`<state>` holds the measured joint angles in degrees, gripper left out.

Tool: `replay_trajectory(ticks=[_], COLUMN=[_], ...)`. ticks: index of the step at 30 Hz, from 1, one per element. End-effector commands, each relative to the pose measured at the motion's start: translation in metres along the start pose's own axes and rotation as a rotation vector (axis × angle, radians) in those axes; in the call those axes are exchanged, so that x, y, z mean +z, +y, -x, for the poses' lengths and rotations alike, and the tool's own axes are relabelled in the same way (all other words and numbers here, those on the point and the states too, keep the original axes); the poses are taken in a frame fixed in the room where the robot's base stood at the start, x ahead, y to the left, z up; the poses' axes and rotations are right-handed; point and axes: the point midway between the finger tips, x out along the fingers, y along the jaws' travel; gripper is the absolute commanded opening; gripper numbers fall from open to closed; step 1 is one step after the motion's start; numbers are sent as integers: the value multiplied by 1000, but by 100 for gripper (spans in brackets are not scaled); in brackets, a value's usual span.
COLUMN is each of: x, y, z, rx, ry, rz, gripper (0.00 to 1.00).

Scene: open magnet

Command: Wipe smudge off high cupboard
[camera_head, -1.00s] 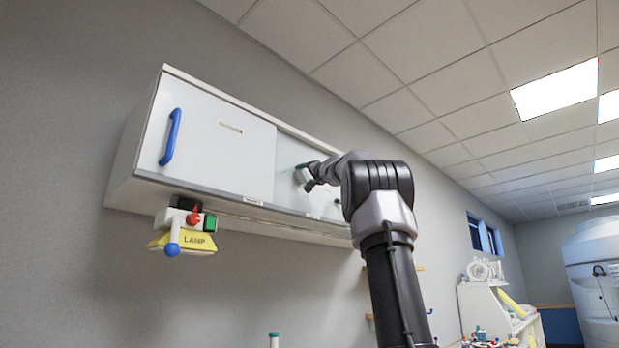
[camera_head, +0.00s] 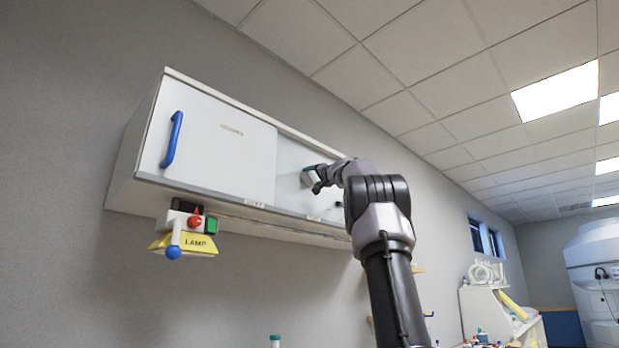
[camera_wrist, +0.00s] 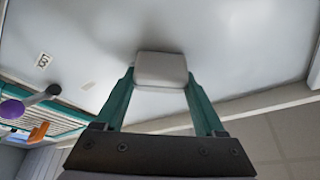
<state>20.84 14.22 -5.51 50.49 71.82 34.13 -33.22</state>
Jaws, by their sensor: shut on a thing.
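The high cupboard (camera_head: 219,143) hangs on the wall in the head view, with pale sliding doors. My gripper (camera_head: 313,177) is at its right-hand door panel (camera_head: 290,165). In the wrist view my gripper (camera_wrist: 160,84) has its two green fingers shut on a whitish block-shaped wiping pad (camera_wrist: 160,68). The pad is against or very close to the pale door surface (camera_wrist: 230,40); exact contact cannot be told. No smudge can be made out. The patch behind the pad is hidden.
A blue handle (camera_head: 171,139) stands out from the left door. A lamp control box (camera_head: 188,222) with a blue-knobbed lever hangs under the cupboard's left end. The ceiling (camera_head: 400,90) is above. In the wrist view a purple knob (camera_wrist: 12,109) is at left.

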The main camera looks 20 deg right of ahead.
Motion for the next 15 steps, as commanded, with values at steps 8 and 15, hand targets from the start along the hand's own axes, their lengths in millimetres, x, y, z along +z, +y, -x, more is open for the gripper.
replay_trajectory(ticks=[8,15], x=[-14,-21], y=[19,29], z=[-8,-12], rx=[2,2], ry=[1,0], rz=[0,-1], gripper=[27,27])
